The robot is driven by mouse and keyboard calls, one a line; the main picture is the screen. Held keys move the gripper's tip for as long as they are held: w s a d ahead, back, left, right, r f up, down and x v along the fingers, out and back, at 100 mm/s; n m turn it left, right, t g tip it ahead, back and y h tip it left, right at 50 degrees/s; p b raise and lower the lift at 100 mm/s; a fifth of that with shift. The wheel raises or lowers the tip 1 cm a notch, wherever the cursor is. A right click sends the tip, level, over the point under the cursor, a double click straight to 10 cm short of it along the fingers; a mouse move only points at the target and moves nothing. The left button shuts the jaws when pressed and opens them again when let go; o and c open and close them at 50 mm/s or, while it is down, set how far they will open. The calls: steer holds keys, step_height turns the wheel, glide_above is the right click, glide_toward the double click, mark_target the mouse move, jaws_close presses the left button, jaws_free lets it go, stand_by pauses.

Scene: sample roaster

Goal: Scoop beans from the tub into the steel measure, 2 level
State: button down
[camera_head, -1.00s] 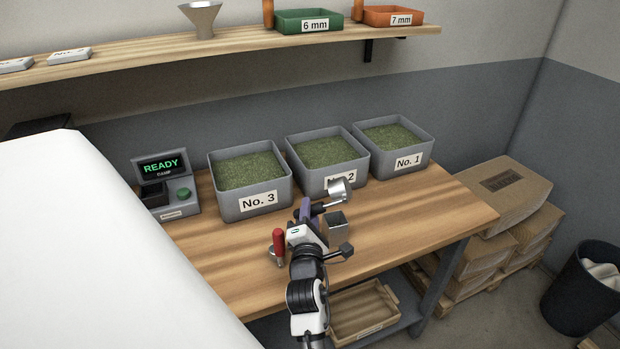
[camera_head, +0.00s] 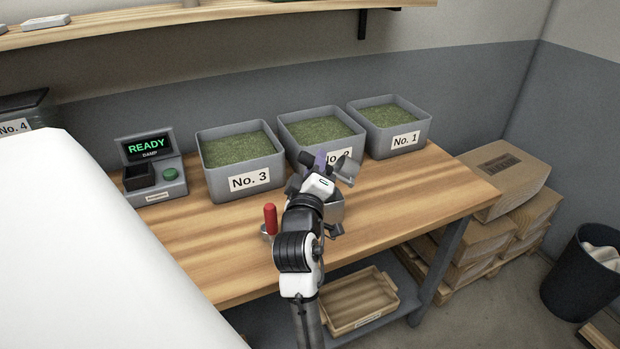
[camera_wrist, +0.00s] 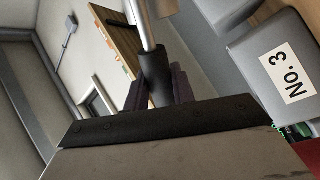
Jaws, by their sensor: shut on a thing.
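My gripper (camera_head: 318,166) is shut on the dark handle of a steel scoop (camera_head: 347,169), up in front of the No. 2 tub (camera_head: 322,133). In the wrist view my gripper's purple fingers (camera_wrist: 160,88) close around the black grip, with the scoop's metal shaft (camera_wrist: 143,24) running up from it. The scoop's bowl looks tilted; I cannot tell whether it holds beans. The steel measure (camera_head: 335,211) stands on the bench below, partly hidden by my gripper; its inside cannot be seen. The No. 3 tub (camera_head: 249,181) and No. 1 tub (camera_head: 405,141) also hold green beans.
A red-handled tool (camera_head: 269,219) stands on the bench left of my arm. A scale-like device (camera_head: 152,178) reading READY is at the back left. A white surface (camera_head: 90,240) fills the left. The bench's right part (camera_head: 440,190) is clear. Boxes (camera_head: 505,175) and a bin (camera_head: 585,285) stand right.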

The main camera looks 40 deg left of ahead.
steer(key=d+m, duration=0.1)
steer(key=m, duration=0.1)
steer(key=w+d+r+m+h, duration=0.1)
steer(key=m, duration=0.2)
steer(key=w+d+r+m, duration=0.1)
steer(key=m, duration=0.1)
steer(key=shift+w+r+m+h+b, duration=0.15)
steer(key=shift+r+m+h+b, duration=0.1)
steer(key=shift+m+h+b, duration=0.05)
steer(key=m, duration=0.1)
steer(key=w+d+m, duration=0.1)
steer(key=m, duration=0.3)
steer(key=shift+w+d+g, duration=0.25)
steer(key=shift+d+g, duration=0.05)
steer(key=shift+d, duration=0.1)
steer(key=shift+f, duration=0.1)
